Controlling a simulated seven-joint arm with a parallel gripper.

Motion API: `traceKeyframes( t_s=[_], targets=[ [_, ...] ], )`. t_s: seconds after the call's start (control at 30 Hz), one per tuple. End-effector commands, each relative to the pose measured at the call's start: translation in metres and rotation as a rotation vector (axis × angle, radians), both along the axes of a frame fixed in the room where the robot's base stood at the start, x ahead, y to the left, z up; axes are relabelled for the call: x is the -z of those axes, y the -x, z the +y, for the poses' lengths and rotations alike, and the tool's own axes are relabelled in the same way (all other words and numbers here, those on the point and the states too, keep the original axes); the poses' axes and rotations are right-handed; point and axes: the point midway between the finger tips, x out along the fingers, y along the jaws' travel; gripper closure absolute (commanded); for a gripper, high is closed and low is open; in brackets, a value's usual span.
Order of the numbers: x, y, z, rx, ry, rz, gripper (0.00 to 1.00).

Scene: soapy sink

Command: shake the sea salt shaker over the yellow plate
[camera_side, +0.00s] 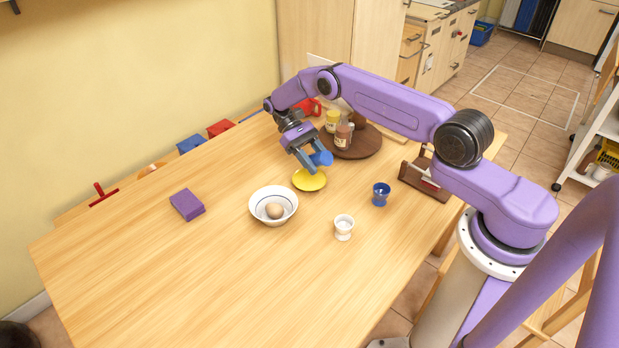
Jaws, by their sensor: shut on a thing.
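My gripper (310,162) is shut on a blue shaker (322,158), which I take to be the sea salt shaker. It is held tilted, roughly on its side, and appears to be above the table. The yellow plate (309,182) lies on the table just below the gripper and shaker. The gripper and shaker hide part of the plate's far side. Any label on the shaker is too small to read, and I cannot tell whether salt is falling.
A white bowl (257,213) with an egg (274,211) stands left of the plate. A white egg cup (344,228) and blue cup (381,194) stand nearer. A brown round tray (367,149) with bottles is behind. A purple sponge (187,204) lies left. The front table is clear.

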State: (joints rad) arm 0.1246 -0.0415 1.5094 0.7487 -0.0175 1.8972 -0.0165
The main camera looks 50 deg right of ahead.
Motion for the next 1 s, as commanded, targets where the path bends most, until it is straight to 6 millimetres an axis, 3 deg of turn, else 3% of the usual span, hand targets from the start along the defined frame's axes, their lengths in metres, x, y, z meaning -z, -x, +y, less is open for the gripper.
traceKeyframes(
  t_s=[0.4, 0.7, 1.0],
  targets=[
    [0.001, 0.000, 0.000, 0.000, 0.000, -0.001, 0.86],
    [-0.029, -0.001, 0.000, 0.000, 0.000, -0.002, 0.86],
    [-0.033, 0.000, 0.000, 0.000, 0.000, -0.001, 0.86]
  ],
)
